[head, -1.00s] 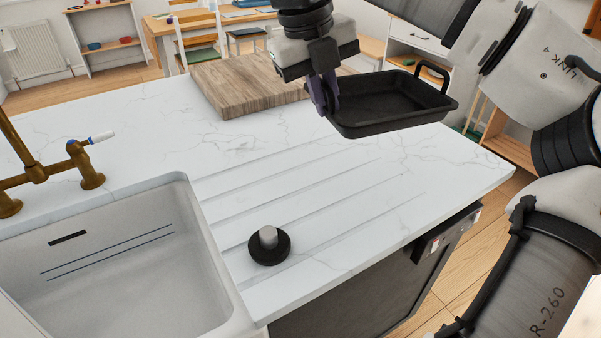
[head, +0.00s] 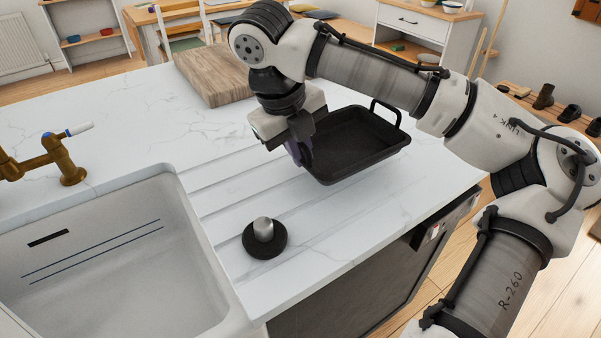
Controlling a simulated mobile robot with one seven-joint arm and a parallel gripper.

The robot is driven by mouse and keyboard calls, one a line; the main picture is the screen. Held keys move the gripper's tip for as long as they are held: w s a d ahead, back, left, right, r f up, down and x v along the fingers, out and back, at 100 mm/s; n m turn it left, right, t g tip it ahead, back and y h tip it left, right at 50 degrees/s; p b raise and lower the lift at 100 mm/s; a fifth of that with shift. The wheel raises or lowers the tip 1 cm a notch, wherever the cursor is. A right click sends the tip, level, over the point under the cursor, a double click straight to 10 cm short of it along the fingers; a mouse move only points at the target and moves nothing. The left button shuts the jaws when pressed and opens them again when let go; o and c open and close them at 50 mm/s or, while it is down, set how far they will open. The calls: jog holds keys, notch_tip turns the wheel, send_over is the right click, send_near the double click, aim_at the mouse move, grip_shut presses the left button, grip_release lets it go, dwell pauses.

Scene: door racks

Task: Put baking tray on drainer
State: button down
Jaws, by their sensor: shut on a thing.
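The black baking tray (head: 352,143) has raised sides and a loop handle at its far right end. My gripper (head: 300,150) is shut on the tray's left end. The tray is over the right part of the drainer (head: 222,200), the grooved area of the white worktop beside the sink. It looks tilted slightly and seems held above the surface; the exact gap cannot be told. My gripper's fingertips are partly hidden by its body and the tray rim.
A black round object with a grey knob (head: 264,238) stands on the drainer near the sink (head: 110,250). A wooden chopping board (head: 213,78) lies behind. A brass tap (head: 60,160) is at the left.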

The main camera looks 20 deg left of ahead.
jog(key=shift+f, duration=2.45)
jog(key=shift+f, duration=0.15)
jog(key=c, duration=1.5)
grip_release()
jog(key=shift+c, duration=0.2)
jog(key=v, duration=1.2)
